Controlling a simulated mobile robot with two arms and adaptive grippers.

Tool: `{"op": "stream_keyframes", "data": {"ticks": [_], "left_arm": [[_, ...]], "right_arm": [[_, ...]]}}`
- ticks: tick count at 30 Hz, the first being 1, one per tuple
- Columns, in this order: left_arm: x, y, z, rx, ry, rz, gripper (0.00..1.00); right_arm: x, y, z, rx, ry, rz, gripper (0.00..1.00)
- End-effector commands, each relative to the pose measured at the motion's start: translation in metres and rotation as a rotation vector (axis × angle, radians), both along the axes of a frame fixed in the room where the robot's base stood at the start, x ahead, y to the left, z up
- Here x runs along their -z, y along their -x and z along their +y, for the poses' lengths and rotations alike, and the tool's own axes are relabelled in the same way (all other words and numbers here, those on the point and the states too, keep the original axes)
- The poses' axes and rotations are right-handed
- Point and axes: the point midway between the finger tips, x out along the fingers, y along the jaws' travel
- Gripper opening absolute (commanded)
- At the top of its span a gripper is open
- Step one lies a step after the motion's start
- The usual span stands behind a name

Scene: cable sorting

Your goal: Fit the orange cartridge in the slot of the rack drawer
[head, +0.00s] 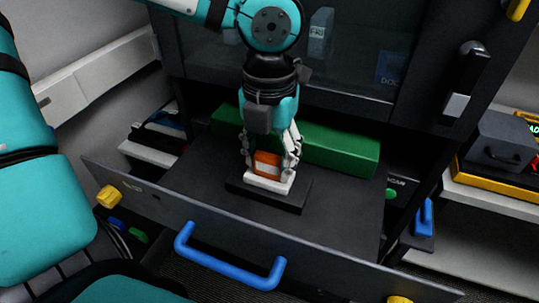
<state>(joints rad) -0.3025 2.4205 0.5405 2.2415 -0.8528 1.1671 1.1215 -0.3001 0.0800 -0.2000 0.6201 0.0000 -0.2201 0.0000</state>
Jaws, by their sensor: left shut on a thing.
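The orange cartridge (267,163) is upright between the fingers of my left gripper (269,171), which is shut on it. My left gripper points down into the open rack drawer (200,190). The cartridge is at a white piece with a black base (292,205) on the drawer floor. The fingers hide part of the cartridge, and I cannot tell how deep it sits in the slot. My right gripper is not in view.
A long green block (340,148) lies across the back of the drawer. The drawer front has a blue handle (230,270) and yellow corner knobs (109,197). The dark cabinet front (350,65) rises behind. Shelves with gear stand on both sides. The drawer floor is bare left and right of the base.

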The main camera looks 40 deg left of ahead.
Motion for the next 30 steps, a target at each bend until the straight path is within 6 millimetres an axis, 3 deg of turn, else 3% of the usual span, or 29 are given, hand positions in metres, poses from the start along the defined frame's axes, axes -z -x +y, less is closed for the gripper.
{"op": "stream_keyframes", "data": {"ticks": [11, 12, 18, 24, 30], "left_arm": [[0.0002, 0.0000, 0.0000, 0.000, 0.000, 0.000, 0.21], [0.0002, 0.0000, 0.0000, 0.000, 0.000, 0.000, 0.49], [0.0002, 0.0000, 0.0000, 0.000, 0.000, 0.000, 0.75], [0.0003, 0.0001, 0.0000, 0.000, 0.000, 0.000, 0.77], [0.0004, 0.0001, 0.0000, 0.000, 0.000, 0.000, 0.98]], "right_arm": [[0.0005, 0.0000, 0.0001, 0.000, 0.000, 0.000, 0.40], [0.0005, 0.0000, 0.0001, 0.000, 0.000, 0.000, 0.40], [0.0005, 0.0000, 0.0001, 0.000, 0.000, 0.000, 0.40], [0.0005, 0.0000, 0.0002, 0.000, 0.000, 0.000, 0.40], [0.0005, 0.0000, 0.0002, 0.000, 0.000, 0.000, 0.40]]}}
